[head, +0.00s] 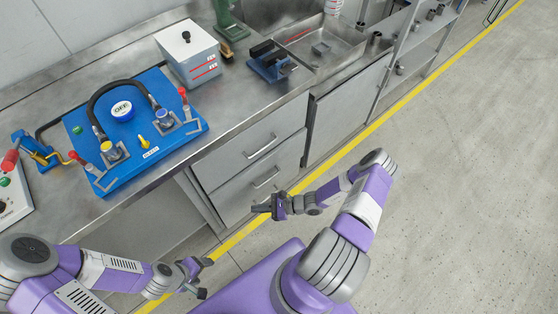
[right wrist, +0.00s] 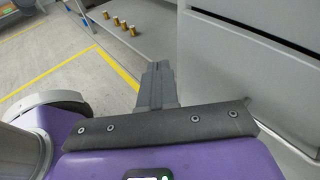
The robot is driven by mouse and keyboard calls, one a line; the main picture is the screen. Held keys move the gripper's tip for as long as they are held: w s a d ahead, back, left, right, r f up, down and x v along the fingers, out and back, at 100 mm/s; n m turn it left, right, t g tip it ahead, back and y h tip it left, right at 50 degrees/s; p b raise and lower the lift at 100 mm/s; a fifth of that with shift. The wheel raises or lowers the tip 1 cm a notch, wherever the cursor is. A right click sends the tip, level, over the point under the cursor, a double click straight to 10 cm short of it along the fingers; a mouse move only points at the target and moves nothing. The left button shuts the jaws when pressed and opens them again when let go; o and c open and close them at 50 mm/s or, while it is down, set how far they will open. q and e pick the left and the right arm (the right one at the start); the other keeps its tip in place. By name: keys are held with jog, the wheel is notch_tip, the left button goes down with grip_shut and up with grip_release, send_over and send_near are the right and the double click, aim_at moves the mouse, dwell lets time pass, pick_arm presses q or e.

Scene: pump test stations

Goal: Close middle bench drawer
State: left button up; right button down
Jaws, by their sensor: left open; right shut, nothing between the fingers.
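The steel bench has two stacked grey drawer fronts in the head view, an upper one (head: 235,147) and a lower one (head: 238,195), each with a bar handle. Both look about flush with the bench front; I cannot tell a small gap. My right gripper (head: 258,209) is shut and empty, in front of the lower drawer's bottom part, below its handle (head: 266,179). In the right wrist view the shut fingers (right wrist: 157,72) point forward beside a grey panel (right wrist: 240,65); contact is unclear. My left gripper (head: 206,277) is open and empty, low beside the bench.
On the bench are a blue pump board (head: 170,80), a white box (head: 188,52) and a blue vise-like fixture (head: 270,62). A sink (head: 330,40) and a shelf rack (head: 425,45) lie beyond. Several gold cylinders (right wrist: 123,25) stand farther off. The floor (head: 470,170) at right is clear.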

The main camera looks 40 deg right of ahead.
jog(key=w+d+f+m+t+h, duration=0.2)
jog(key=d+m+t+h, duration=0.4)
jog(key=d, duration=0.6)
jog(key=m+t+h+b, duration=0.1)
jog(key=m+t+h, duration=0.2)
jog(key=m+h, duration=0.2)
send_near(274, 154)
jog(key=w+b, duration=0.3)
jog(key=w, duration=0.3)
jog(key=shift+w+a+b, duration=0.15)
jog(key=shift+w+b, duration=0.15)
jog(key=shift+w, duration=0.1)
